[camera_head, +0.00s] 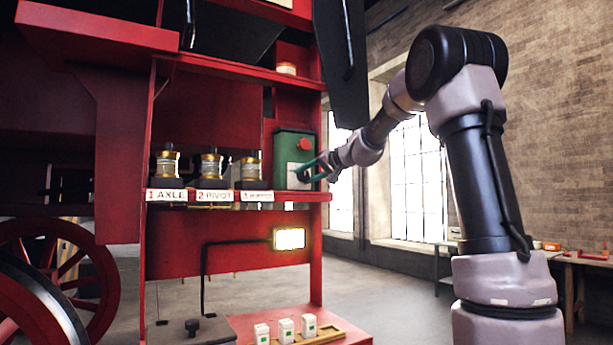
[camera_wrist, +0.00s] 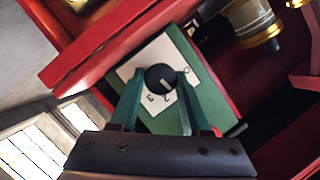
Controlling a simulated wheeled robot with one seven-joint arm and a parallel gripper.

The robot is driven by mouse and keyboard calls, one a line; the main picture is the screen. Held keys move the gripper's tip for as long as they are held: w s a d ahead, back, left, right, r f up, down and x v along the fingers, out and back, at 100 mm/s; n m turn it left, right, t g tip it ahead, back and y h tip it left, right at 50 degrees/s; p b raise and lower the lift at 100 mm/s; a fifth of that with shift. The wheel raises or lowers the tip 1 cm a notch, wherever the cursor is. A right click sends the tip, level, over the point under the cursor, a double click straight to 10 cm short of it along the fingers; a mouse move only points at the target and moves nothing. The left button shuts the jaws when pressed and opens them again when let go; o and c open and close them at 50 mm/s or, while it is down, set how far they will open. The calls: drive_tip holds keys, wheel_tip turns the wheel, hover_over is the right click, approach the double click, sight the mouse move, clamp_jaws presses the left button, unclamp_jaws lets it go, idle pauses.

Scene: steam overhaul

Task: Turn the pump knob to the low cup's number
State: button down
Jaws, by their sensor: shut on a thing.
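The pump is a green box (camera_head: 286,150) with a red button, at the right end of the red shelf. Its black knob (camera_wrist: 160,77) sits on a pale dial plate (camera_wrist: 138,76) with small marks, too blurred to read surely. A light pointer line shows on the knob. My gripper (camera_head: 311,170) is at the box's front; in the wrist view its green fingers (camera_wrist: 160,84) are shut on the knob from both sides. Three brass and glass cups stand left of the pump: axle (camera_head: 168,165), pivot (camera_head: 210,166) and a third (camera_head: 250,171). Their fill levels are not clear.
The red shelf edge (camera_head: 318,197) runs just below the pump. White labels (camera_head: 215,196) numbered 1, 2 and 3 front the cups. A lit lamp (camera_head: 289,239) hangs below. Several small white boxes (camera_head: 286,329) stand in a tray lower down.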

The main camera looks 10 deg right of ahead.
drive_tip(key=m+y, duration=0.1)
drive_tip(key=m, duration=0.1)
drive_tip(key=m+y, duration=0.1)
drive_tip(key=m, duration=0.1)
drive_tip(key=shift+f+t, duration=0.15)
drive_tip(key=shift+t, duration=0.15)
drive_tip(key=shift+m, duration=0.3)
drive_tip(key=shift+c, duration=1.9)
unclamp_jaws()
drive_tip(key=shift+d, duration=0.15)
drive_tip(key=v, duration=1)
drive_tip(key=shift+s+d, duration=0.2)
drive_tip(key=shift+s, duration=0.15)
drive_tip(key=shift+f, duration=0.1)
